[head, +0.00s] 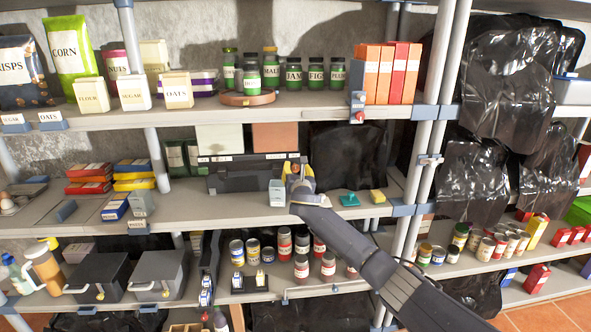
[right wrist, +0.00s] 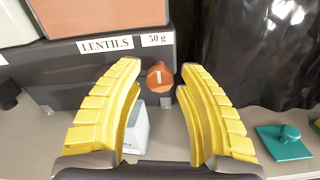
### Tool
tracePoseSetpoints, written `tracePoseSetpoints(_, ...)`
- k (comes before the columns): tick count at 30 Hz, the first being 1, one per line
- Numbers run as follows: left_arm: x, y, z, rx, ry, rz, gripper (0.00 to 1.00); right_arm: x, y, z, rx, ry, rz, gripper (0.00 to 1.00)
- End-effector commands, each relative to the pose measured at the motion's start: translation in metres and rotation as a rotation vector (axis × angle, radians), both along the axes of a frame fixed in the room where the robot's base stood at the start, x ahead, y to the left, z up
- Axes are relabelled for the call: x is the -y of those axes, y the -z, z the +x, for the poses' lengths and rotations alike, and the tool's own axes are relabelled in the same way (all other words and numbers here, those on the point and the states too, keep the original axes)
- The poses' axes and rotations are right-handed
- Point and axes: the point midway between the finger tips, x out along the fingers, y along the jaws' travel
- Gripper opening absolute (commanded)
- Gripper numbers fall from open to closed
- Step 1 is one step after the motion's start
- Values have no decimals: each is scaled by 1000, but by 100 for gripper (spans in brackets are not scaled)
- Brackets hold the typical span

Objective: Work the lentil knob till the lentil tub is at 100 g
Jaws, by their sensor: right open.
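The lentil knob (right wrist: 160,77) is a round orange knob with a white mark, on the front of a dark dispenser (head: 240,178). In the right wrist view it sits between and just beyond my right gripper's fingertips. Labels beside it read LENTILS (right wrist: 105,45) and 50 g (right wrist: 156,40). My right gripper (head: 297,176) is open, its yellow fingers (right wrist: 158,80) on either side of the knob with gaps. A small pale tub (right wrist: 138,128) stands below the knob, partly hidden by the left finger; it also shows in the head view (head: 277,193). Its contents cannot be seen.
A teal lidded piece (right wrist: 284,142) and a yellow block (head: 377,196) lie on the shelf right of the gripper. A salmon bin (head: 275,136) rises above the dispenser. A grey shelf post (head: 420,160) stands to the right. Jars (head: 313,78) line the shelf above.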

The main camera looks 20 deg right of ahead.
Motion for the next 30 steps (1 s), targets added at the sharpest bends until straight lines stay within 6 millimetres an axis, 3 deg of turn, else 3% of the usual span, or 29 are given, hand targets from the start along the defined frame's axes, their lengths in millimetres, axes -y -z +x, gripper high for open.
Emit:
tracePoseSetpoints(19, 0, 0, 0, 1, 0, 0, 79, 2, 0, 11, -1, -1, 0, 38)
tracePoseSetpoints(28, 0, 0, 0, 1, 0, 0, 79, 2, 0, 11, -1, 0, 0, 3)
tracePoseSetpoints(30, 0, 0, 0, 0, 0, 0, 79, 2, 0, 11, 0, 0, 0, 0)
